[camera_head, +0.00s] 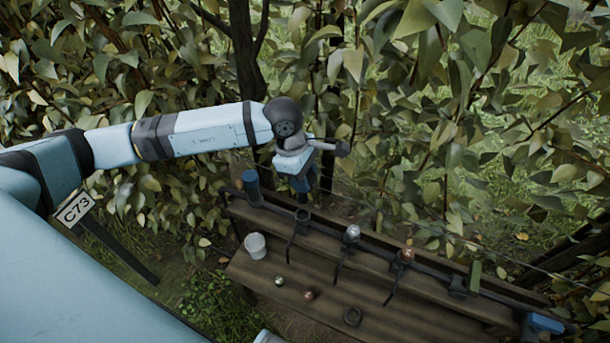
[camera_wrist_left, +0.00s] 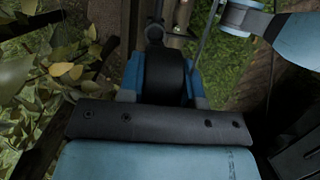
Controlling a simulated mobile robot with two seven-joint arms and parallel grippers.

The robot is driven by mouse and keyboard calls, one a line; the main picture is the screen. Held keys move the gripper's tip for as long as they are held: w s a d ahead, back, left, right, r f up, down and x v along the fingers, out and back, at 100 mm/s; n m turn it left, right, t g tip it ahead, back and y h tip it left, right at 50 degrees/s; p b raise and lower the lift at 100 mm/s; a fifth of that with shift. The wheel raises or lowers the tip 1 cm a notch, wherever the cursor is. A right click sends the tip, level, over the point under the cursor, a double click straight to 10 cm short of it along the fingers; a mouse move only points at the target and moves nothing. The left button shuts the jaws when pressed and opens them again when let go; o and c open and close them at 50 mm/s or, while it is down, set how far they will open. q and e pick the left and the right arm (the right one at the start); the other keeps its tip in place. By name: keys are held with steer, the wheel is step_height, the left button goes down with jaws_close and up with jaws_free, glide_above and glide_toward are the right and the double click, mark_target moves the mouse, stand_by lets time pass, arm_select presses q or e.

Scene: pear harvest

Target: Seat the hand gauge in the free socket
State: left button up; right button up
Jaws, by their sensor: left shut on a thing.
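My left gripper (camera_head: 305,183) is above the left part of the rail on the wooden bench. In the left wrist view its blue fingers (camera_wrist_left: 168,85) are shut on a dark, rounded thing (camera_wrist_left: 168,78), probably the hand gauge; its shape is largely hidden. In the head view the held thing cannot be told clearly from the gripper. The rail carries an open-looking dark ring (camera_head: 301,216), a ring with a silver ball (camera_head: 352,232), a ring with a reddish ball (camera_head: 407,254) and a dark holder (camera_head: 457,286). I cannot tell which socket is the free one. My right gripper is not seen.
A blue cylinder (camera_head: 251,187) stands at the rail's left end, a green block (camera_head: 474,276) and a blue piece (camera_head: 543,323) toward the right. A white cup (camera_head: 255,245), small balls (camera_head: 309,295) and a dark ring-shaped thing (camera_head: 352,316) are on the bench (camera_head: 325,289). Foliage crowds behind.

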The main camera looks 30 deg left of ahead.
mark_target(306, 202)
arm_select(q)
step_height(306, 202, down, 4)
steer(key=shift+r+b, duration=0.25)
steer(key=shift+b, duration=0.45)
steer(key=shift+f+b, duration=0.95)
steer(key=shift+f, duration=0.2)
steer(key=shift+f+b, duration=0.15)
steer(key=shift+b, duration=0.25)
steer(key=shift+f+b, duration=0.4)
steer(key=shift+b, duration=0.05)
steer(key=shift+f+b, duration=0.55)
steer(key=shift+f, duration=0.05)
